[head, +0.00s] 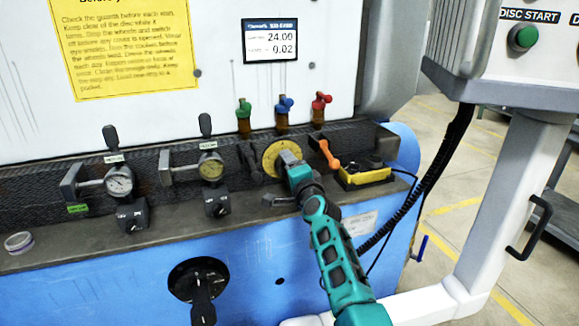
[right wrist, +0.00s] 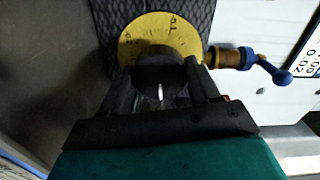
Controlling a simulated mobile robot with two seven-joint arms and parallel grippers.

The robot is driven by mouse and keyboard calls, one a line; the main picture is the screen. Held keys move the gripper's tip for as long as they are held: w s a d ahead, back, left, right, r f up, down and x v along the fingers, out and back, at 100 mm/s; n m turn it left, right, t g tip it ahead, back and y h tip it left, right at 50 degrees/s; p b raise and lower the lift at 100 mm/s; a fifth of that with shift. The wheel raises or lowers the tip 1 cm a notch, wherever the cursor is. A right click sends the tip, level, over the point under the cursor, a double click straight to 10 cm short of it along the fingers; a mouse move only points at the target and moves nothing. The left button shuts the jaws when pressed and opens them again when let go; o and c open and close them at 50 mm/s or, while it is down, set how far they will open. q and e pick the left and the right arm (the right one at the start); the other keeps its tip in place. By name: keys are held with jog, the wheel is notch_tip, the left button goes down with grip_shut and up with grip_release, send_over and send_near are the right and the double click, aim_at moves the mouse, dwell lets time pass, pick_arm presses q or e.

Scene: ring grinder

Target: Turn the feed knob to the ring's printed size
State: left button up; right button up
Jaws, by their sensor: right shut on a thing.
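The feed knob shows in the right wrist view as a dark round knob (right wrist: 160,78) with a white line, in front of a yellow marked disc (right wrist: 150,30). My right gripper (right wrist: 161,82) is shut on this knob, one finger on each side. In the head view the yellow disc (head: 270,158) sits on the machine's dark rail, and my right gripper (head: 291,162) covers the knob. A small open ring-like thing (head: 18,242) lies on the ledge at the far left; no print on it is readable. The display (head: 270,41) reads 24.00 and 0.02. My left gripper is not in view.
Green, blue and red valves (head: 284,108) stand above the disc. An orange lever (head: 325,153) and a yellow box (head: 364,176) are close on its right. Two gauges (head: 119,180) with black handles are to the left. A black cable (head: 437,170) hangs at right.

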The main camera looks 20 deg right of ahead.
jog(key=shift+r+m, duration=0.2)
jog(key=shift+m, duration=0.4)
jog(key=o, duration=1.1)
jog(key=shift+w+f, duration=0.1)
jog(key=shift+f, duration=0.05)
jog(key=shift+c, duration=0.2)
